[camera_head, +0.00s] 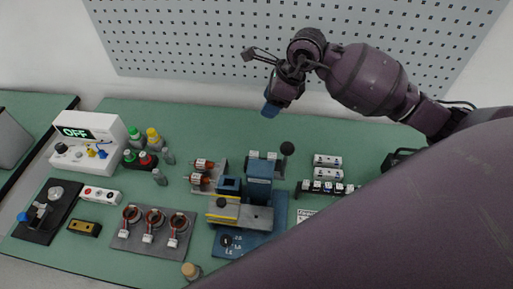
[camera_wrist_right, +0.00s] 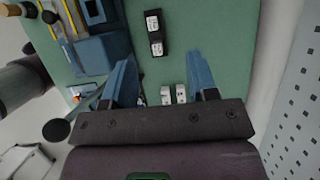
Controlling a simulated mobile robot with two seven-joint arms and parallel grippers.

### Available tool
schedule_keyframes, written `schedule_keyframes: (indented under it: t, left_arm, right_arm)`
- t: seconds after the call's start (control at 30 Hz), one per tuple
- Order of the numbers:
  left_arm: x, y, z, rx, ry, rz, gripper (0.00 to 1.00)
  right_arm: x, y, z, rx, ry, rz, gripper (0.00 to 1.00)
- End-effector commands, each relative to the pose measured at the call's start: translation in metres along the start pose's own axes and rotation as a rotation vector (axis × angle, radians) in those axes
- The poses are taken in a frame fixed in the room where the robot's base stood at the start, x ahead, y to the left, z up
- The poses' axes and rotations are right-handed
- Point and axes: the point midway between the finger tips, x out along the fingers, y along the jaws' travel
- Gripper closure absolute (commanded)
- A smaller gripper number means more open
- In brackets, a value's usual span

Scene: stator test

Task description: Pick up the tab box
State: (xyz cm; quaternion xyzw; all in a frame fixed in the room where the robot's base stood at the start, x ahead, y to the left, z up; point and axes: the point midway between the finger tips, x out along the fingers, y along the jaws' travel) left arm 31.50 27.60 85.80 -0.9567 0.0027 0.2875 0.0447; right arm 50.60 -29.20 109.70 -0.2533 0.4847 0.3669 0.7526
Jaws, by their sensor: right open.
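No box label is readable, so I cannot tell for certain which box is the tab box. Two small dark boxes with white labels stand behind the blue press, a left one (camera_head: 253,155) and a right one (camera_head: 272,156). In the right wrist view they show as an upper box (camera_wrist_right: 152,21) and a lower box (camera_wrist_right: 156,45), beyond my fingertips. Two white boxes (camera_head: 327,161) with dark labels lie further right; they show between the fingers (camera_wrist_right: 167,94). My right gripper (camera_head: 271,108) is above the table's back edge; in its wrist view (camera_wrist_right: 163,78) the blue fingers are apart and empty. My left gripper is out of view.
A plate with wound stators (camera_head: 153,237), a power supply (camera_head: 88,140) and bottles are further left. A pegboard wall (camera_head: 190,40) is close behind. Green table (camera_head: 245,130) is clear at the back.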

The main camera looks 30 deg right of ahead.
Motion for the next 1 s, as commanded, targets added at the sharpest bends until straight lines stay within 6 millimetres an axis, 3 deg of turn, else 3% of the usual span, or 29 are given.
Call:
schedule_keyframes:
  t: [0.03, 0.13, 0.4, 0.67, 1.0]
  left_arm:
    - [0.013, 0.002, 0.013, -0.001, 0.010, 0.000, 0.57]
    - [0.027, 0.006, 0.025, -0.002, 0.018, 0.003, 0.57]
    - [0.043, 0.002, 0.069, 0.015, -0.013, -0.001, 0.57]
    - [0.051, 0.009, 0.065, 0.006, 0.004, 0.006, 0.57]
    - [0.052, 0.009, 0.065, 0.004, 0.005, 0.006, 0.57]
  right_arm:
    - [0.020, 0.002, -0.009, 0.000, 0.000, 0.002, 0.47]
    - [0.040, 0.003, -0.018, 0.001, 0.001, 0.003, 0.47]
    - [0.090, 0.004, -0.040, 0.009, 0.017, 0.022, 0.47]
    - [0.109, 0.006, -0.045, 0.013, 0.021, 0.031, 0.47]
    - [0.151, 0.007, -0.045, 0.012, 0.022, 0.029, 0.47]
